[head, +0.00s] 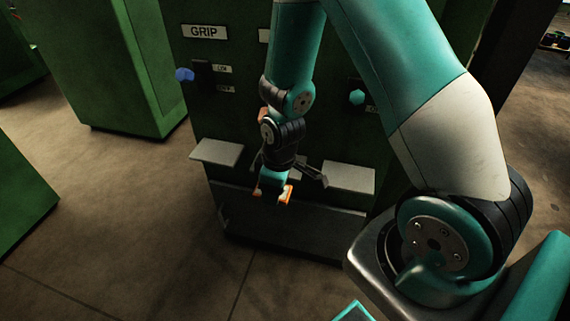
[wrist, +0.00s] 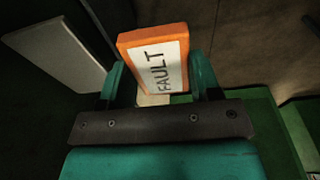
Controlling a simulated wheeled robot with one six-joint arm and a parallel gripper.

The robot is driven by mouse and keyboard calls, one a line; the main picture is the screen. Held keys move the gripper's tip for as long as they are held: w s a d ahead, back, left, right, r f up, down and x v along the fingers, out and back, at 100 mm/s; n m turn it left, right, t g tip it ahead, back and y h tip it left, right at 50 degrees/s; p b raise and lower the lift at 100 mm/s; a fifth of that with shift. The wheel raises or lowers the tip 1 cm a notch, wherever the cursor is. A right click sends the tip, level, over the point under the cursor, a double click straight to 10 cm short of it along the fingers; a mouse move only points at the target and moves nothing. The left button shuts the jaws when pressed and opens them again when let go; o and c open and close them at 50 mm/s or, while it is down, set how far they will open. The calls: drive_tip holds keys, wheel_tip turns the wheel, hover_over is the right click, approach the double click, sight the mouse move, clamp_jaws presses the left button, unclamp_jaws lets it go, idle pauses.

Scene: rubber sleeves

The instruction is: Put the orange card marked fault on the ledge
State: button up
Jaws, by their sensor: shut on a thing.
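The orange card (wrist: 129,50) has a white face marked FAULT and is upright between the teal fingers in the wrist view. In the head view only a small orange part of it (head: 288,193) shows. My gripper (wrist: 160,76) is shut on the card; in the head view my gripper (head: 272,191) hangs in the air in front of the green cabinet. One pale ledge (wrist: 55,52) shows at left in the wrist view.
The green cabinet (head: 335,135) has a GRIP label (head: 204,32), a blue knob (head: 185,74) on the left and a teal knob (head: 357,97) on the right. My arm hides the cabinet's middle. Another green cabinet (head: 110,65) stands at left. The floor (head: 120,215) in front is clear.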

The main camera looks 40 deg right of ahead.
drive_tip(key=w+d, duration=0.5)
drive_tip(key=d, duration=0.2)
drive_tip(key=w+d+p, duration=0.1)
drive_tip(key=w+d, duration=0.2)
drive_tip(key=d, duration=0.1)
drive_tip(key=shift+w, duration=0.35)
drive_tip(key=shift+d, duration=0.1)
drive_tip(key=shift+f, duration=1.75)
drive_tip(key=shift+f, duration=0.1)
drive_tip(key=o, duration=0.9)
